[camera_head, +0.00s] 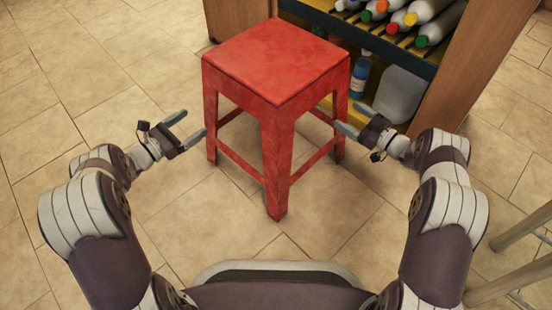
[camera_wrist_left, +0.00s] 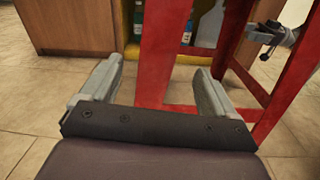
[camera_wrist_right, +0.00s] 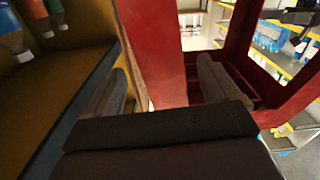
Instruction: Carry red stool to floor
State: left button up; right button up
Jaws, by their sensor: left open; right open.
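The red stool (camera_head: 277,65) appears to stand upright on the tiled floor (camera_head: 160,225), in front of a shelf unit. My left gripper (camera_head: 193,125) is open, just left of the stool's left leg. In the left wrist view that red leg (camera_wrist_left: 160,60) shows between and beyond the fingers. My right gripper (camera_head: 351,117) is open beside the right leg. In the right wrist view a red leg (camera_wrist_right: 155,50) shows between the fingers. I cannot tell whether any finger touches the stool.
The shelf unit (camera_head: 478,85) stands close behind and right of the stool, holding several bottles (camera_head: 425,12) and a pale container (camera_head: 400,93). Its side is near my right gripper. Metal legs (camera_head: 515,285) stand at the lower right. The floor on the left is clear.

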jog(key=v, duration=0.6)
jog(key=shift+s, duration=0.15)
jog(key=shift+d, duration=0.15)
